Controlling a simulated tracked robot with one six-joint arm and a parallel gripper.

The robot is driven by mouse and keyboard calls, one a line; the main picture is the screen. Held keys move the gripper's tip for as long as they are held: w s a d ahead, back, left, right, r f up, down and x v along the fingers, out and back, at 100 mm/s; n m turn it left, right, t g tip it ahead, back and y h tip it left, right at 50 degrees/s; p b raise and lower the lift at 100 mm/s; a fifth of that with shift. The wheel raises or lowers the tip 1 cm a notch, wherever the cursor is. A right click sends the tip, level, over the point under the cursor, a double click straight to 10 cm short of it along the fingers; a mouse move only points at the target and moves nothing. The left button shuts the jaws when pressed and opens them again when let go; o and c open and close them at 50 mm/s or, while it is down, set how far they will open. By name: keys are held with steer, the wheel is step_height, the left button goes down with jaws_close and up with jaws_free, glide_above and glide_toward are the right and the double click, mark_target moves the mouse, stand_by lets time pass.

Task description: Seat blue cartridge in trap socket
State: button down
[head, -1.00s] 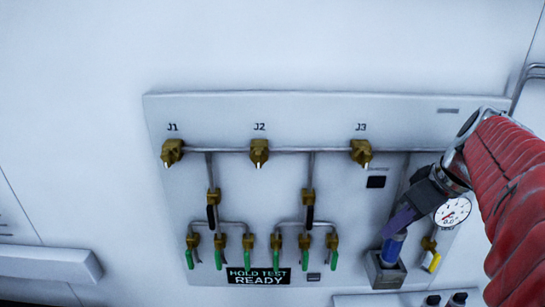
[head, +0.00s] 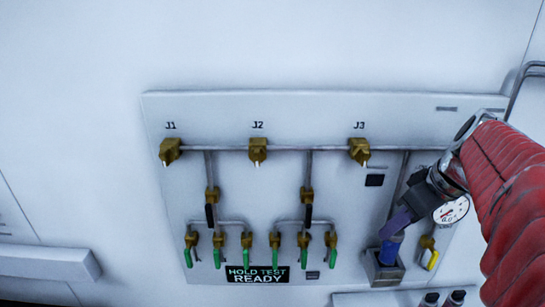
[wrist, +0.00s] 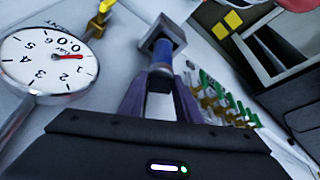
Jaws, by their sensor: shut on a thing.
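The blue cartridge (head: 389,249) stands with its lower end in the square grey trap socket (head: 384,275) at the lower right of the panel. My gripper (head: 393,232) is shut on the cartridge's upper part, coming from above right. In the wrist view the cartridge (wrist: 165,55) extends from between my purple fingers (wrist: 160,88) into the socket (wrist: 162,32). Whether the cartridge is fully down in the socket cannot be told.
A round gauge (wrist: 47,57) is close beside my gripper, its needle near zero. A yellow-handled valve (head: 431,258) is right of the socket. Green-handled valves (head: 246,253) line the panel to the left. A sign (head: 257,274) reads "HOLD TEST READY".

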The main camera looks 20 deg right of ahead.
steer(key=c, duration=1.2)
jaws_free()
steer(key=shift+o, duration=0.2)
steer(key=o, duration=0.3)
steer(key=shift+o, duration=0.2)
steer(key=shift+r, duration=0.1)
steer(key=shift+r, duration=3.4)
steer(key=shift+a, duration=0.1)
